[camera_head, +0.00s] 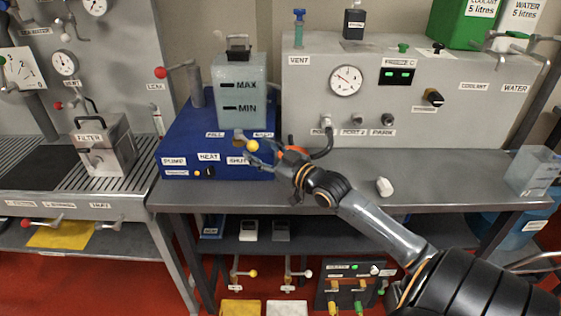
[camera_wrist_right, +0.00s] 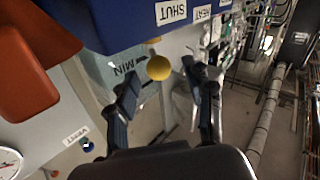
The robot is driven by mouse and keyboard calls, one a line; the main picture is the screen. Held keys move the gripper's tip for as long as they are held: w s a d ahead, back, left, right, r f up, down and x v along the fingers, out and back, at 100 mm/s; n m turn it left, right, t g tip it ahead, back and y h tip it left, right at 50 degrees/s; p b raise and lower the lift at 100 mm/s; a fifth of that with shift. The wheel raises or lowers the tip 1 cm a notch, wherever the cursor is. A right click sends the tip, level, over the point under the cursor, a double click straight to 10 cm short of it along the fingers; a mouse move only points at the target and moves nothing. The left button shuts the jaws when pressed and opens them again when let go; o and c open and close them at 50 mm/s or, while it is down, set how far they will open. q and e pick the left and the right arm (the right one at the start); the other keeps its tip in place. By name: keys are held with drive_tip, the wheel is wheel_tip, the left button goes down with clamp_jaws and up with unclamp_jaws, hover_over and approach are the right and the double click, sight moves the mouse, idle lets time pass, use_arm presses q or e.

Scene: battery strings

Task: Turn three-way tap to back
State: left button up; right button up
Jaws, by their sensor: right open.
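The three-way tap's yellow ball knob (camera_head: 253,146) is at the front of the blue pump unit (camera_head: 190,140), beside the SHUT label and below the right-hand label, which is too blurred to read. My right gripper (camera_head: 258,154) is open at the knob, with its fingers around it. In the right wrist view the yellow knob (camera_wrist_right: 159,68) shows between the two spread fingertips of my right gripper (camera_wrist_right: 160,76); contact cannot be told. The fingers partly hide the front of the tap. My left gripper is out of view.
A clear tank (camera_head: 239,95) with MAX and MIN marks stands on the blue unit. A white piece (camera_head: 384,187) lies on the grey bench (camera_head: 440,175), which is otherwise mostly free to the right.

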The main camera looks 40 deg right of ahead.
drive_tip(key=s, duration=0.8)
drive_tip(key=shift+s+d, duration=0.3)
drive_tip(key=shift+d, duration=0.1)
drive_tip(key=shift+c, duration=0.4)
